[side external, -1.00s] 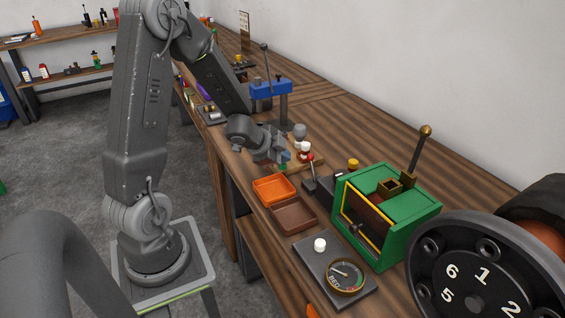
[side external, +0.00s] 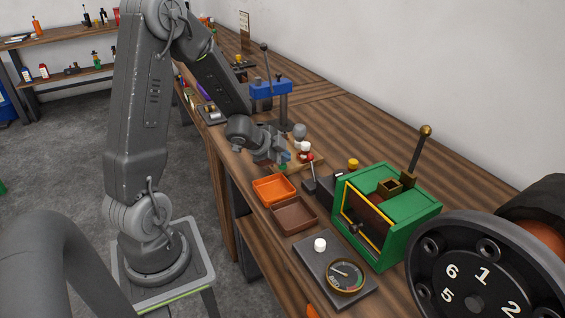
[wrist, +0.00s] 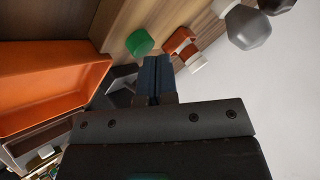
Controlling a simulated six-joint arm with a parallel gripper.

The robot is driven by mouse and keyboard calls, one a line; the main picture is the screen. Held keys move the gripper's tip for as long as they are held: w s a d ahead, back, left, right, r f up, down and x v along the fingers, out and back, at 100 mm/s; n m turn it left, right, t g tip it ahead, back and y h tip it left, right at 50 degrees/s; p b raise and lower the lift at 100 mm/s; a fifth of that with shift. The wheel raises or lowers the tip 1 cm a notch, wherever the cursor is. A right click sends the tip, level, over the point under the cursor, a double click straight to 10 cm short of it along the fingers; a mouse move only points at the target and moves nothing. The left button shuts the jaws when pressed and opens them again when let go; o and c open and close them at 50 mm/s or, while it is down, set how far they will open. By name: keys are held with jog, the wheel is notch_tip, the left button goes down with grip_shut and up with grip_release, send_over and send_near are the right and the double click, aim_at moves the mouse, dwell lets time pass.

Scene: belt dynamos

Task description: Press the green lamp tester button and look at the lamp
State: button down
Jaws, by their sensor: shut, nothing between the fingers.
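The green button (wrist: 140,42) shows in the wrist view on a wooden board, just ahead and to the left of my fingertips. In the side view it sits at the gripper's tip (side external: 282,168), partly hidden. My gripper (wrist: 157,65) is shut and empty, its blue fingers pointing toward the board. It is close to the button, and I cannot tell contact for sure. A grey bulb-shaped lamp (wrist: 248,28) stands at the top right of the wrist view, also behind the gripper in the side view (side external: 299,131). It looks grey, with no glow.
A red and white part (wrist: 183,46) stands right beside the fingers. An orange tray (side external: 288,181) and a brown tray (side external: 296,230) lie nearer the camera.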

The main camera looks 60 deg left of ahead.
aim_at(283, 165)
jog(key=shift+s+f, duration=0.1)
jog(key=shift+f, duration=0.35)
jog(key=shift+r, duration=0.25)
dwell(0.3)
jog(key=shift+r, duration=3.1)
